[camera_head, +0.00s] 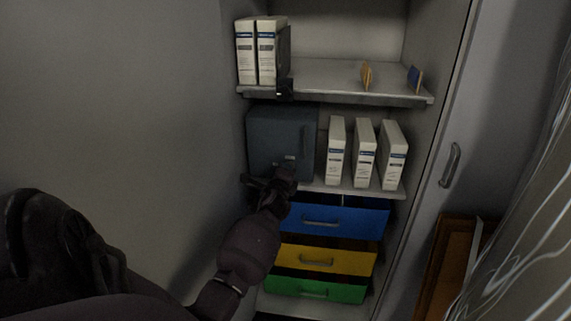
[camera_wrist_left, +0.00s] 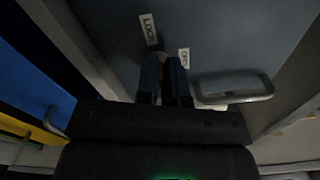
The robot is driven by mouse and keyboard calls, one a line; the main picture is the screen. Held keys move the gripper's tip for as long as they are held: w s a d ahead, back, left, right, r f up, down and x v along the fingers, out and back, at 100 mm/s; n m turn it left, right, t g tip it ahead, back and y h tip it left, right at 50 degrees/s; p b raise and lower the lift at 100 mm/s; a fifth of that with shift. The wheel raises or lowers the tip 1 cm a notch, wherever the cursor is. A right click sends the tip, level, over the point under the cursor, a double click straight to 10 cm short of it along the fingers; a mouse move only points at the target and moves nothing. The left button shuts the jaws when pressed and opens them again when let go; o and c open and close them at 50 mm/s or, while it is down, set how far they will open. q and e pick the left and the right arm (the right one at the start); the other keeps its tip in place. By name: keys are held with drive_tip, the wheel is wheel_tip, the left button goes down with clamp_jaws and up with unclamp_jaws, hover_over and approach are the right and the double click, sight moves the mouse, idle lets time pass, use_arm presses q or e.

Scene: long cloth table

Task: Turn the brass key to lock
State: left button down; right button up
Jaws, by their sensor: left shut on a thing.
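The grey-blue box (camera_head: 270,135) stands on the middle shelf of the cabinet, its door shut. Its front also fills the top of the left wrist view (camera_wrist_left: 225,35). It carries a "LOCK" label (camera_wrist_left: 148,28) and a second small label (camera_wrist_left: 184,57). My left gripper (camera_head: 286,173) is at the lower front of the box. In the left wrist view my left gripper (camera_wrist_left: 165,62) has its fingers close together between and just below the labels, shut on the brass key. The fingers hide nearly all of the key, so its angle cannot be told. My right gripper is out of view.
The box's bar handle (camera_wrist_left: 235,90) is close right of the fingers. White binders (camera_head: 364,153) stand right of the box. Blue (camera_head: 340,218), yellow (camera_head: 325,257) and green (camera_head: 315,288) drawers lie below. The cabinet's left wall is near my arm.

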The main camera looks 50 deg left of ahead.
use_arm(q)
drive_tip(key=n, duration=0.3)
drive_tip(key=shift+f+n, duration=0.3)
drive_tip(key=shift+n, duration=0.4)
drive_tip(key=c, duration=1.3)
unclamp_jaws()
drive_tip(key=p+v, duration=0.1)
drive_tip(key=v, duration=1)
